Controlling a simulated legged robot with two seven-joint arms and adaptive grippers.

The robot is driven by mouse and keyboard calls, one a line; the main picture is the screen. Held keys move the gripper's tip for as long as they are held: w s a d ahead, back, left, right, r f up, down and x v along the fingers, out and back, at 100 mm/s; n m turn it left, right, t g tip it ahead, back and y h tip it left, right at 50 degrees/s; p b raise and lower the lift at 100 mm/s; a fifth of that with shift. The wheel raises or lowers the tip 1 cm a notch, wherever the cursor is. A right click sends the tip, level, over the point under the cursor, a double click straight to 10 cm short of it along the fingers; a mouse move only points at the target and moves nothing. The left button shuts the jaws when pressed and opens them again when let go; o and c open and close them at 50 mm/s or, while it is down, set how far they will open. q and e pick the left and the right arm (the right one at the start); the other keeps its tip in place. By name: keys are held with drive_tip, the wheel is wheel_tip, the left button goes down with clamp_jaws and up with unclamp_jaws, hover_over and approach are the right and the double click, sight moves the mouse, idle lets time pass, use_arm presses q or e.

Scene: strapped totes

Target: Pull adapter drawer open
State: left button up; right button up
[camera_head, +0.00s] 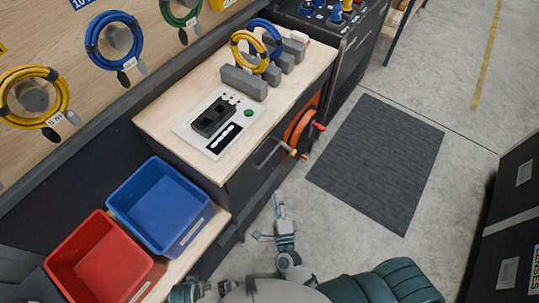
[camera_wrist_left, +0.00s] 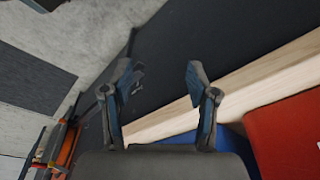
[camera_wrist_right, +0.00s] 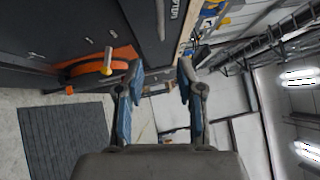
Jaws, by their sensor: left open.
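The dark drawer front (camera_head: 245,177) is under the wooden workbench top, with a grey bar handle (camera_head: 268,153) on it. The drawer looks shut. In the right wrist view the bar handle (camera_wrist_right: 160,18) is at the top, beside partly cut-off white lettering. My right gripper (camera_head: 268,216) is open and empty, below and apart from the handle. Its two spread fingers also show in the right wrist view (camera_wrist_right: 161,72). My left gripper (camera_wrist_left: 160,78) is open and empty in the left wrist view, near the wooden shelf edge. In the head view it is mostly cut off at the bottom.
A blue bin (camera_head: 160,190) and a red bin (camera_head: 92,262) stand left of the cabinet. An orange hose reel (camera_head: 300,130) sits right of the handle. The bench top carries a panel (camera_head: 182,128) and coiled cables. A dark mat (camera_head: 380,165) lies on open floor.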

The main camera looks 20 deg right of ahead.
sight(270, 154)
drive_tip(key=w, duration=0.5)
drive_tip(key=w+d+r, duration=0.1)
drive_tip(key=w, duration=0.5)
drive_tip(key=w+d+r, duration=0.1)
drive_tip(key=w, duration=0.4)
drive_tip(key=shift+w+d+r, duration=0.1)
drive_tip(key=shift+w, duration=0.2)
clamp_jaws()
